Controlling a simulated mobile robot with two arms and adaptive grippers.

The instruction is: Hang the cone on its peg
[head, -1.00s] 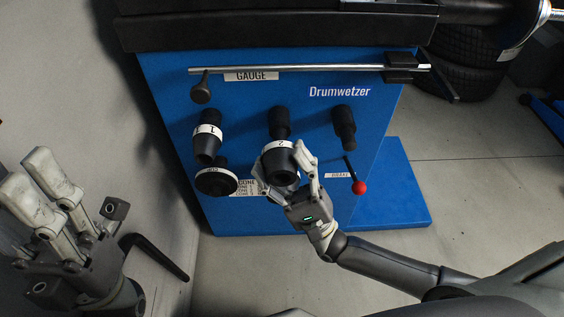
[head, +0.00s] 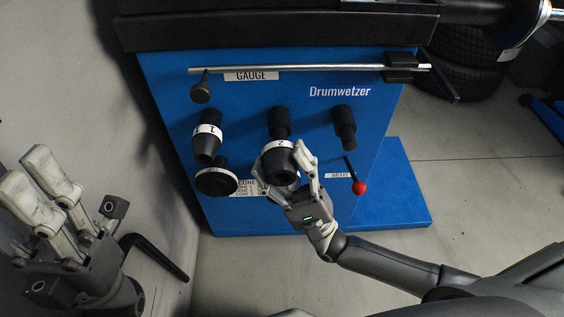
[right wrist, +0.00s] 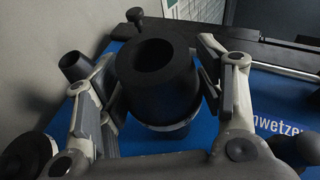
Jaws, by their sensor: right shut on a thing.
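A black cone with a white band marked 2 (head: 281,163) is held at the front of the blue machine panel. My right gripper (head: 291,178) is shut on this cone, one finger on each side of it. In the right wrist view the cone (right wrist: 156,75) shows its hollow narrow end toward the camera. A black peg (head: 279,122) sticks out just above and behind the cone; whether the cone is on it cannot be told. My left gripper (head: 48,195) is at the lower left, away from the panel, its fingers apart.
A cone marked 1 (head: 207,143) and a black round piece with a white rim (head: 216,180) hang to the left. A bare peg (head: 344,127) and a red-knobbed brake lever (head: 359,187) are on the right. The gauge rod (head: 310,69) crosses above.

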